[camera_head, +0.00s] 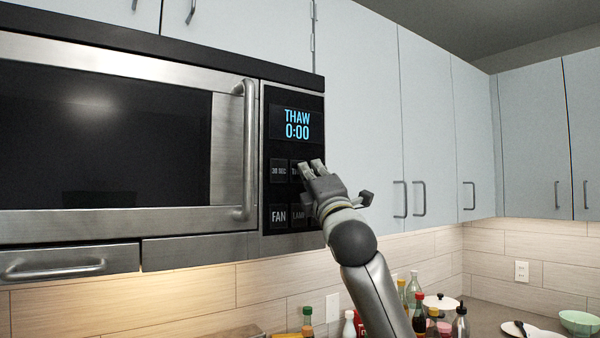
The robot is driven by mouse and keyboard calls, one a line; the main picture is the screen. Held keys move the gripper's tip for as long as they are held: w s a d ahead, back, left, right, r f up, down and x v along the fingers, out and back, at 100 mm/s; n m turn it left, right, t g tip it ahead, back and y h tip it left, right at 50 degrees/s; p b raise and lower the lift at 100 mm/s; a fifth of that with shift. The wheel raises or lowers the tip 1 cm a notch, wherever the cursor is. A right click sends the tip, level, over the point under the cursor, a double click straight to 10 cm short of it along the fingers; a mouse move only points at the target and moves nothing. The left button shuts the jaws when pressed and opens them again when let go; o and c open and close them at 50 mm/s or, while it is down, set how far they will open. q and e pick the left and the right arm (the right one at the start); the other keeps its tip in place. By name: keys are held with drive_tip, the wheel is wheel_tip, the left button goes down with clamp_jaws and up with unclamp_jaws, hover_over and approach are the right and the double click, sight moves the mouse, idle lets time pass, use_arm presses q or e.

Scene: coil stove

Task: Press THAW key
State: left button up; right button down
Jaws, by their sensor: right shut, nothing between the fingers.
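The microwave's black control panel (280,238) is at the centre, right of the steel door handle (246,150). Its display (297,124) reads "THAW 0:00" in blue. My right gripper (313,167) is shut and empty, with its fingertips at the upper right key of the panel. That key (296,172) is mostly covered, with only a "T" showing at its left; I cannot tell whether the fingertips touch it. A "30 SEC" key (278,171) is to its left. A "FAN" key (278,216) and a partly hidden "LAMP" key (298,215) are below. My left gripper is not in view.
The microwave door (100,140) is shut. Pale cabinets (360,100) stand to the right. Below, the counter holds several bottles (412,290), a white pot (440,302) and a green bowl (579,322). The space in front of the right cabinets looks clear.

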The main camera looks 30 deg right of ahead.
drive_tip(key=shift+s, duration=0.8)
drive_tip(key=shift+s+d+b, duration=0.2)
drive_tip(key=shift+s+b, duration=0.45)
drive_tip(key=shift+s, duration=1.85)
